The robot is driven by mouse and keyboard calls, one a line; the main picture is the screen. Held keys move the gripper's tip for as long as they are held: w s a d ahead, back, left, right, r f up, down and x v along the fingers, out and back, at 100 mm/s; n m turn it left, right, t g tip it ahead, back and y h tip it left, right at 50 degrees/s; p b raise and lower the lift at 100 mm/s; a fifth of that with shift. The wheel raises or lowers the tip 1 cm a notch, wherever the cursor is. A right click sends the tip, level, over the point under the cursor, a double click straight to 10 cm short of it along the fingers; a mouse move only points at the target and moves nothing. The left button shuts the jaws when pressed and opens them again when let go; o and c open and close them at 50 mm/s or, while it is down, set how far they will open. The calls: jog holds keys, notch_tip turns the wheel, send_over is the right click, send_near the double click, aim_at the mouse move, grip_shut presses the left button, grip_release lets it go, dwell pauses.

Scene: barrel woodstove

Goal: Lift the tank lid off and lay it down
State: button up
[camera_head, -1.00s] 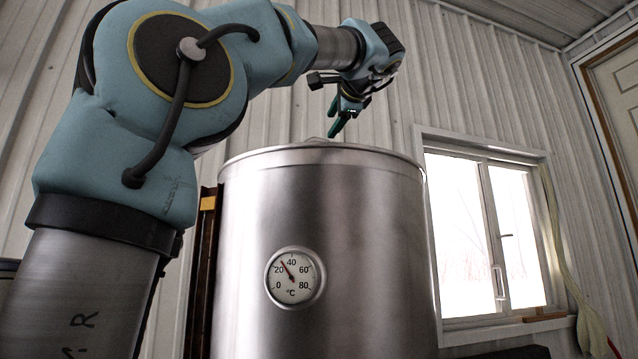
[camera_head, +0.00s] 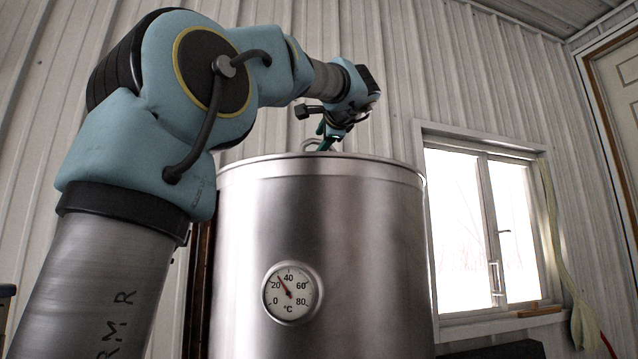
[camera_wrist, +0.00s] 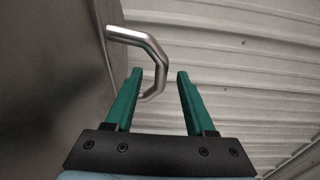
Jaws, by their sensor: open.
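The steel tank (camera_head: 335,240) stands upright with a round thermometer dial on its front. In the head view its lid is seen edge-on at the rim, and its top face is hidden. The lid's bent steel handle (camera_head: 311,144) shows just above the rim, partly behind my gripper (camera_head: 328,140). In the wrist view the grey lid surface (camera_wrist: 45,90) fills the left side, and the handle (camera_wrist: 155,60) curves out from it. My gripper (camera_wrist: 158,73) is open, with its two green fingers on either side of the handle's lower bend in the picture. I cannot tell whether they touch it.
A bright window (camera_head: 480,230) is in the wall right of the tank, with a pale curtain (camera_head: 562,250) at its side. A door (camera_head: 615,120) is at the far right. Ribbed wall panels (camera_head: 470,70) stand behind the tank.

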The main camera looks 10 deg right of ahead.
grip_shut()
dwell(1.2)
jog(key=shift+s+r, duration=0.1)
jog(key=shift+r, duration=0.05)
